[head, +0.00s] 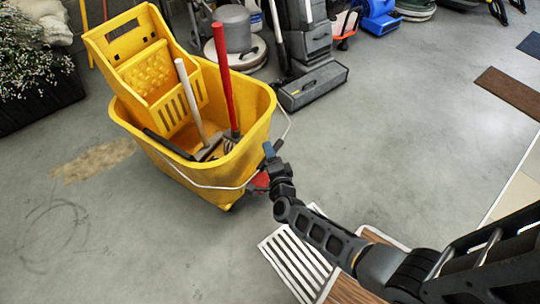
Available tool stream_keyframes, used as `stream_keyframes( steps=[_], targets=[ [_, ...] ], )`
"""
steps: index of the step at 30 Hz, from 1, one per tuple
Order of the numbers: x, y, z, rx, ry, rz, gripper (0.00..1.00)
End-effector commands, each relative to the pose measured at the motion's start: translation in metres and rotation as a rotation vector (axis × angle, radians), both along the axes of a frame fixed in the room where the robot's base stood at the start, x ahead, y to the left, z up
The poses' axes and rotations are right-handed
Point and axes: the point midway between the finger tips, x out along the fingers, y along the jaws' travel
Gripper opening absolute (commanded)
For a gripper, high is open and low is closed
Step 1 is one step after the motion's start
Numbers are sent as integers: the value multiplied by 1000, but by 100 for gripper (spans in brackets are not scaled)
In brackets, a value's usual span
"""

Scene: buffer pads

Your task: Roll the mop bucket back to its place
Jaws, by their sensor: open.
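The yellow mop bucket (185,171) stands upright on the grey floor in the left half of the head view. Its wringer (160,85) sits at the back. A red-handled tool (222,75) and a white-handled tool (188,100) stand inside it. A thin wire handle (215,187) hangs across the bucket's near side. My gripper (263,168) is open at the bucket's near right side, close to the wire handle. I cannot tell whether it touches the handle or the wall. The bucket's wheels are mostly hidden beneath it.
Floor machines, including a grey upright cleaner (312,85) and a blue blower (380,18), stand behind the bucket. A planter with white flowers (35,75) is at left. A slatted white grate (297,262) lies near my arm. Floor is clear at front left and right of centre.

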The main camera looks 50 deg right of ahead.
Motion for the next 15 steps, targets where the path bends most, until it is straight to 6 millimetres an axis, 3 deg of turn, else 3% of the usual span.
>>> stream_keyframes(
  steps=[4, 15],
  targets=[
    [0, 0, 0, -1, 1, 0, 48],
    [0, 0, 0, -1, 1, 1, 13]
  ],
)
